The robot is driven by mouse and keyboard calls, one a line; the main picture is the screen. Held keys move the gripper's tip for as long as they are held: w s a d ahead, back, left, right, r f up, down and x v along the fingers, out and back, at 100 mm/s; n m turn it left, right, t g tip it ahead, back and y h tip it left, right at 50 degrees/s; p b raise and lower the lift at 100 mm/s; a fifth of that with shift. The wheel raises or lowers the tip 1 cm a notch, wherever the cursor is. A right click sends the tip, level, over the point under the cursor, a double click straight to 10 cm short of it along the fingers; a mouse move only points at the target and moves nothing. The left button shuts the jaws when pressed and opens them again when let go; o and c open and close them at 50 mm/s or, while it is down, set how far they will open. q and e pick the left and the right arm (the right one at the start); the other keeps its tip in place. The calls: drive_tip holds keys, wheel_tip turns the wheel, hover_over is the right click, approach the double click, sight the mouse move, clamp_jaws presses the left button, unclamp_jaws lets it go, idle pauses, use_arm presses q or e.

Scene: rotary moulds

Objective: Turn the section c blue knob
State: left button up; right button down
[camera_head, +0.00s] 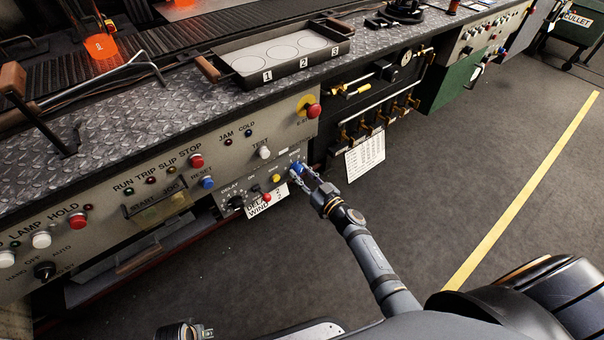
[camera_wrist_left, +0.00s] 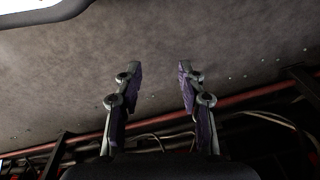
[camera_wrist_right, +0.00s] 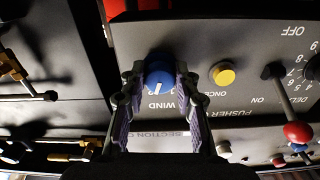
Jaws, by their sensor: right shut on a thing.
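The blue knob (camera_wrist_right: 159,73) with a white pointer line sits on the grey section panel, above the word WIND, in the right wrist view. In the head view the blue knob (camera_head: 297,167) shows at the panel's right end. My right gripper (camera_wrist_right: 160,80) has its fingers on both sides of the knob and is shut on it; it also shows in the head view (camera_head: 303,174). A label starting SECTION is partly hidden behind the fingers. My left gripper (camera_wrist_left: 157,75) is open and empty, with a dark panel or floor surface beyond it.
A yellow button (camera_wrist_right: 223,73) and a red-tipped lever (camera_wrist_right: 298,131) stand beside the blue knob on the panel. A red emergency button (camera_head: 313,110) is above. A tray (camera_head: 280,55) numbered 1, 2, 3 lies on the ledge. Open floor (camera_head: 480,150) lies at right.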

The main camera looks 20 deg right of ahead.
drive_tip(key=shift+n, duration=0.7)
drive_tip(key=n+p, duration=0.1)
drive_tip(key=n, duration=0.1)
drive_tip(key=shift+n, duration=0.3)
drive_tip(key=shift+d+n, duration=0.1)
drive_tip(key=shift+n, duration=0.8)
drive_tip(key=n, duration=0.3)
drive_tip(key=shift+n, duration=0.3)
drive_tip(key=n, duration=0.2)
drive_tip(key=shift+n, duration=0.4)
drive_tip(key=shift+d+n+b, duration=0.1)
drive_tip(key=shift+n+b, duration=0.25)
drive_tip(key=shift+n, duration=1.25)
drive_tip(key=shift+r+n, duration=0.1)
drive_tip(key=shift+n, duration=0.7)
use_arm(q)
drive_tip(key=shift+s+f, duration=0.1)
drive_tip(key=shift+f, duration=0.1)
drive_tip(key=shift+s+r, duration=0.1)
use_arm(e)
drive_tip(key=shift+n, duration=0.3)
